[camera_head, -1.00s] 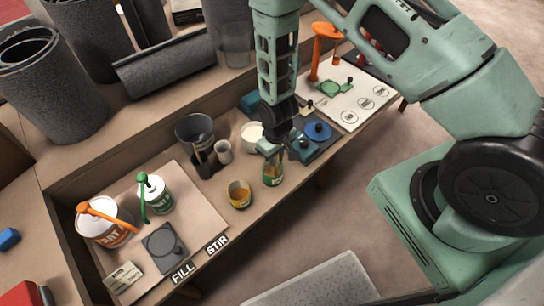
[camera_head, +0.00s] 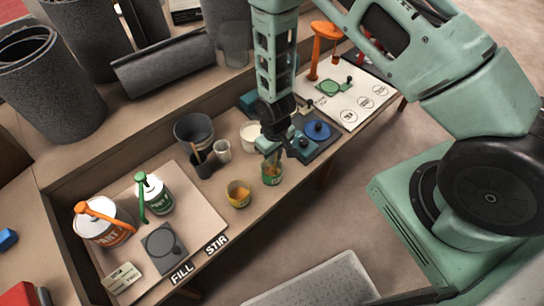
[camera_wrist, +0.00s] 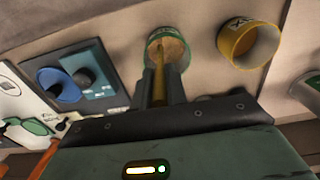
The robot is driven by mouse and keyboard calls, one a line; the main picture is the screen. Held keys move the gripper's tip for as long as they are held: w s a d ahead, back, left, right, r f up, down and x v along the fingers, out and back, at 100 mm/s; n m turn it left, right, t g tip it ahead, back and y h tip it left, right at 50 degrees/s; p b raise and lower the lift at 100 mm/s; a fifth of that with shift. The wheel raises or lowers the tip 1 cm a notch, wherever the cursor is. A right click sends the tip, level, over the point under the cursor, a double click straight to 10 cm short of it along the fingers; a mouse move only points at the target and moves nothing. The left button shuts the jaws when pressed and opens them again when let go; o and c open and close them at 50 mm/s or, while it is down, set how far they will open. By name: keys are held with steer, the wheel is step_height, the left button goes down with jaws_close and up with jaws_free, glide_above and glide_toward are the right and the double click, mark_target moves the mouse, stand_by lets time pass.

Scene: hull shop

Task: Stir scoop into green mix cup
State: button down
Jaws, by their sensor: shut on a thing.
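The green mix cup (camera_head: 272,175) stands on the bench near its front edge, with tan material inside. It also shows in the wrist view (camera_wrist: 168,38), directly beyond my fingertips. My gripper (camera_head: 272,150) points down over this cup. In the wrist view my gripper (camera_wrist: 160,85) is shut on a thin yellowish stick (camera_wrist: 159,75), whose far end reaches into the cup. The tip of the stick in the mix is hard to make out. A yellow mix cup (camera_head: 238,194) stands beside the green one, to its left in the head view and to its right in the wrist view (camera_wrist: 248,44).
Close by stand a white tub (camera_head: 251,135), a blue-topped device (camera_head: 318,130), a dark holder with sticks (camera_head: 203,163) and a dark bucket (camera_head: 194,131). Paint cans (camera_head: 102,222) stand on a board at left. An orange stand (camera_head: 325,45) rises at the far end.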

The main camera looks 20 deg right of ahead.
steer(key=shift+s+a, duration=0.1)
steer(key=shift+a, duration=0.4)
step_height(320, 180, up, 7)
steer(key=p, duration=0.5)
stand_by(0.3)
stand_by(0.5)
step_height(320, 180, up, 5)
steer(key=p, duration=0.3)
steer(key=shift+p, duration=0.35)
